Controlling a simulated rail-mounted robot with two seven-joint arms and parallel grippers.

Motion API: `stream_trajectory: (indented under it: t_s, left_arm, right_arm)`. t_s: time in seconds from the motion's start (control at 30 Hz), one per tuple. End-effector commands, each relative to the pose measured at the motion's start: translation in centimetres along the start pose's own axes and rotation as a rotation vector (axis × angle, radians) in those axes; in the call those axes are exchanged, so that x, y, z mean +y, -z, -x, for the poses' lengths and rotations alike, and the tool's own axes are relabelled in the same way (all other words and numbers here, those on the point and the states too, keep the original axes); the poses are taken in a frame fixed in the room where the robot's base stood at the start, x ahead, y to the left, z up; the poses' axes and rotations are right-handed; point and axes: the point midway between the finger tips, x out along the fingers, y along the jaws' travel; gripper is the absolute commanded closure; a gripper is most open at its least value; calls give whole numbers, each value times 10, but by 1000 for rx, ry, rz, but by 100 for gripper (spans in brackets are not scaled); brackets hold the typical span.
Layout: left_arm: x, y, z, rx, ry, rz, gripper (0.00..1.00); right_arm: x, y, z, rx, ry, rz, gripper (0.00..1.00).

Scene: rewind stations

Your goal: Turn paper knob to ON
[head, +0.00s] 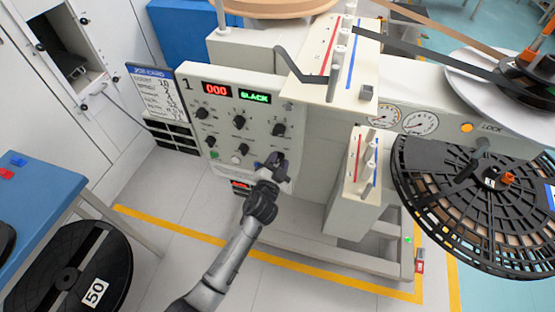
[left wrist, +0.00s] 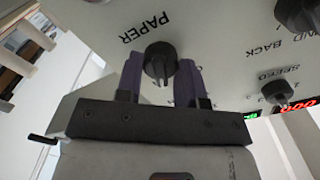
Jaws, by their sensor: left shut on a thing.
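The paper knob (left wrist: 160,62) is a black pointer knob below the printed word PAPER (left wrist: 145,27) on the control panel. In the left wrist view it sits between the two purple fingers of my left gripper (left wrist: 161,80), which is shut on it. In the head view my left gripper (head: 270,165) reaches the lower right corner of the light control panel (head: 237,92) and hides the knob there. The ON mark is not readable in either view. My right gripper is not in view.
Several other black knobs, such as the middle one (head: 239,122), share the panel under a red 000 display (head: 215,89) and a green BLACK display (head: 254,96). A large black reel (head: 480,183) stands right. A blue table (head: 35,190) is at left.

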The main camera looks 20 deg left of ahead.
Motion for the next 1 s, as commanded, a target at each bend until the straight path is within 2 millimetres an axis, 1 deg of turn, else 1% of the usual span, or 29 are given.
stream_trajectory:
  t_s: [0.2, 0.4, 0.93, 0.97, 1.0]
  left_arm:
    - [0, 0, 0, -1, 0, -102, 88]
    - [0, 0, 0, 0, 0, -152, 88]
    - [1, 0, 0, 0, 0, -170, 88]
    - [1, 0, 0, 0, 0, -170, 62]
    - [1, 0, 0, 0, 0, -169, 58]
  right_arm:
    - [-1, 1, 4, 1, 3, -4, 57]
    - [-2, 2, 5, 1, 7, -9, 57]
    - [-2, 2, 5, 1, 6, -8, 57]
    - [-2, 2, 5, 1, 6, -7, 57]
    - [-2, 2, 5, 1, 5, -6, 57]
